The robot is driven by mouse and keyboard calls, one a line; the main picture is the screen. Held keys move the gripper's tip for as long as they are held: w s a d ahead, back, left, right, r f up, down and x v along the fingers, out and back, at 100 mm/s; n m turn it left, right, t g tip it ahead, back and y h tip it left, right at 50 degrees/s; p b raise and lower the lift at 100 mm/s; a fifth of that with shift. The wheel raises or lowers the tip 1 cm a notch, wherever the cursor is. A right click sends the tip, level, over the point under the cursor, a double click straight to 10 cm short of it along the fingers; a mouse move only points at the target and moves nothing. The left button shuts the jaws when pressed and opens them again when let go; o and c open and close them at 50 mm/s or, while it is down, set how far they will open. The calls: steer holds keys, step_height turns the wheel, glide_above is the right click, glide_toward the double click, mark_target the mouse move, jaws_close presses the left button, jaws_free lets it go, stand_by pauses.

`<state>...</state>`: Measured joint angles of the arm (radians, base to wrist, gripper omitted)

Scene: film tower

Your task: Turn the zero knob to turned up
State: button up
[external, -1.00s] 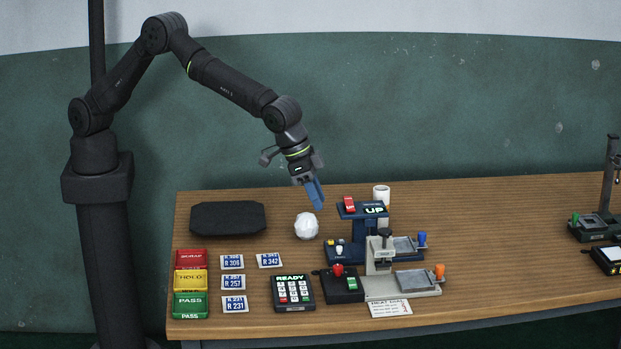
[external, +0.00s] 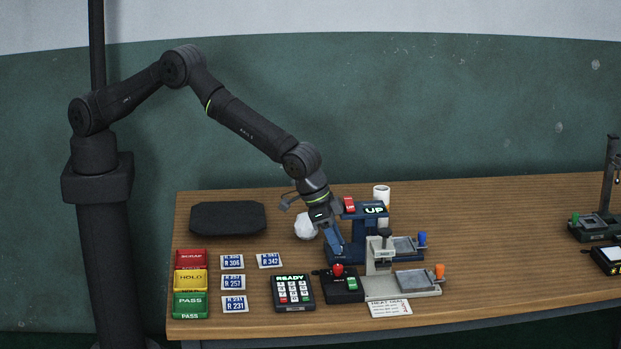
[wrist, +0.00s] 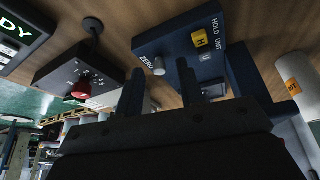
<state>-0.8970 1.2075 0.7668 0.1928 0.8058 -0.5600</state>
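The zero knob (wrist: 154,66) is a pale knob on the blue hold unit (wrist: 172,32), beside its printed ZERO label. My gripper (wrist: 160,70) points at it in the wrist view, with its two dark fingers apart on either side of the knob. I cannot tell whether either finger touches it. In the external view my gripper (external: 339,248) is down at the front left of the hold unit (external: 370,213) and hides the knob. The unit's display reads UP.
A red-knobbed black box (external: 343,284) and a grey fixture (external: 415,284) stand just in front. A keypad (external: 293,292) reads READY.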

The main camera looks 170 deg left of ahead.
steer(key=shift+c, duration=0.4)
jaws_close()
steer(key=shift+m+t, duration=0.3)
steer(key=shift+m, duration=0.5)
steer(key=shift+o, duration=0.4)
jaws_free()
